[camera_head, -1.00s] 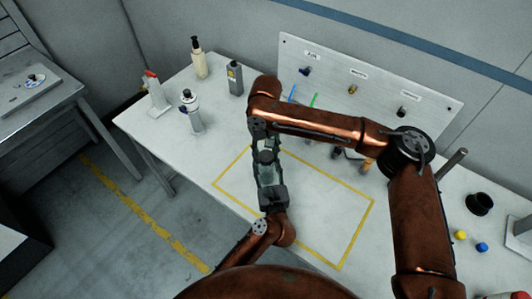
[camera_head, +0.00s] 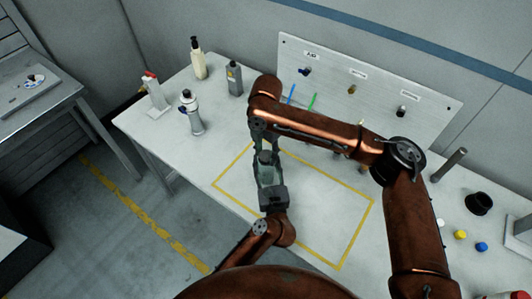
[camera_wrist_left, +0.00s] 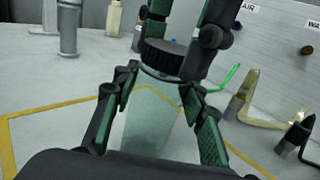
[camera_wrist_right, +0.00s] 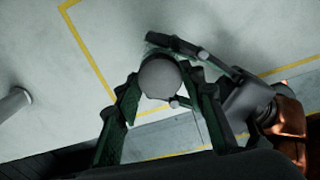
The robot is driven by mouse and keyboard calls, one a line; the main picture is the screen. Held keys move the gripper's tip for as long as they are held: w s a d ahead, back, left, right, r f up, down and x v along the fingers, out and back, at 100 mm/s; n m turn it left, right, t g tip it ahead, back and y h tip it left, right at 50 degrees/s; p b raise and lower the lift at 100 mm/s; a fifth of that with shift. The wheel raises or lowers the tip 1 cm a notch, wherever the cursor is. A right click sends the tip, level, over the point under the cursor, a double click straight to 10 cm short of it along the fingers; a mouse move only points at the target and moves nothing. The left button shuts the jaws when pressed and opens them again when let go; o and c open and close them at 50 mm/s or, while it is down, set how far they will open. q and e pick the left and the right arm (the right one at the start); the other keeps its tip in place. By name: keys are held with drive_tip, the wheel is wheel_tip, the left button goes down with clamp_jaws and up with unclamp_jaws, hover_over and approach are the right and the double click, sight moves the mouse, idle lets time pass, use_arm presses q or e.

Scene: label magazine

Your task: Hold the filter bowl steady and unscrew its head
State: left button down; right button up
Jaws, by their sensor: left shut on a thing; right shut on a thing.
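The filter bowl (camera_wrist_left: 150,122) is a pale, translucent greenish cylinder, seen upright in the left wrist view. Its dark ribbed round head (camera_wrist_left: 164,57) sits on top. My left gripper (camera_wrist_left: 160,98) is shut on the bowl, with a finger on each side below the head. My right gripper (camera_wrist_right: 165,92) comes from above and is shut on the head, which shows as a grey disc (camera_wrist_right: 159,78) in the right wrist view. In the head view both grippers meet inside the yellow outline, and they mostly hide the bowl. The bowl's base is hidden.
Several bottles, one of them grey (camera_head: 234,78), stand at the table's back left. A labelled panel (camera_head: 330,62) with hooks stands behind. A black cup (camera_head: 478,203), a yellow cap (camera_head: 460,234) and a blue cap (camera_head: 482,246) lie at right. The yellow-outlined area is mostly clear.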

sight(266, 156)
use_arm(q)
drive_tip(key=shift+d, duration=0.2)
use_arm(e)
drive_tip(key=n, duration=0.6)
drive_tip(key=shift+a, duration=0.1)
drive_tip(key=n, duration=0.4)
use_arm(q)
drive_tip(key=shift+a, duration=0.1)
use_arm(e)
drive_tip(key=shift+r, duration=0.25)
use_arm(q)
drive_tip(key=shift+a, duration=0.1)
use_arm(e)
drive_tip(key=shift+r, duration=0.9)
drive_tip(key=shift+r, duration=2)
use_arm(q)
drive_tip(key=c, duration=1.1)
unclamp_jaws()
drive_tip(key=shift+c, duration=0.2)
